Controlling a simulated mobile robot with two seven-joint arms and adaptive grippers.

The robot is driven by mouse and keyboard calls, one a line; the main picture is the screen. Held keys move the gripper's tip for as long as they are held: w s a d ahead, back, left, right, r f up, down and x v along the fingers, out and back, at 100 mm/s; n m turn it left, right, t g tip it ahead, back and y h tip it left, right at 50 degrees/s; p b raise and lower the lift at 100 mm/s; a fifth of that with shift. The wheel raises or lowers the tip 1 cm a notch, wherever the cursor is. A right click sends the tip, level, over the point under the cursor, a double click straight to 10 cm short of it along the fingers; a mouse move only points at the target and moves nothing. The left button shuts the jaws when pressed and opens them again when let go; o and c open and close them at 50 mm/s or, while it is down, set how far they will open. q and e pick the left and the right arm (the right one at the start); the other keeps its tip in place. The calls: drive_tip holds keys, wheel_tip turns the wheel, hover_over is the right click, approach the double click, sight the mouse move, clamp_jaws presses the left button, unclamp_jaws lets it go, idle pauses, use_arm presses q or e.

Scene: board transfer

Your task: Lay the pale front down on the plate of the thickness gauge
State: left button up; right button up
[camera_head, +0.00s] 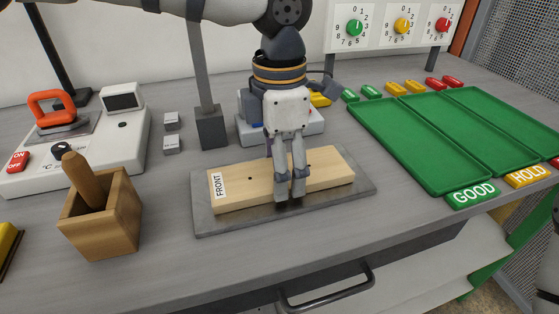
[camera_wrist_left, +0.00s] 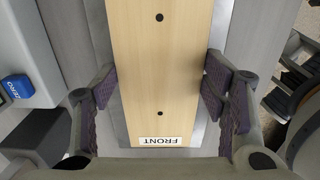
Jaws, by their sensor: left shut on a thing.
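The pale wooden front (camera_head: 235,187), a flat board with a white FRONT label and small dark holes, lies flat over the grey plate (camera_head: 215,227) of the thickness gauge. I cannot tell whether its underside touches the plate. My left gripper (camera_head: 289,190) points down and is shut across the board's width near its middle. The left wrist view shows the pads of the left gripper (camera_wrist_left: 160,92) on both long sides of the board (camera_wrist_left: 160,60), with plate (camera_wrist_left: 221,30) showing beside it. The gauge's post (camera_head: 210,120) stands behind.
Green trays (camera_head: 400,150) marked GOOD and HOLD lie right. A wooden box (camera_head: 100,225) with a handle in it and a white heater unit (camera_head: 110,145) stand left. A panel with coloured dials (camera_head: 395,27) is at the back.

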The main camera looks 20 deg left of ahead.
use_arm(q)
drive_tip(key=o, duration=1.4)
wheel_tip(320, 180, up, 12)
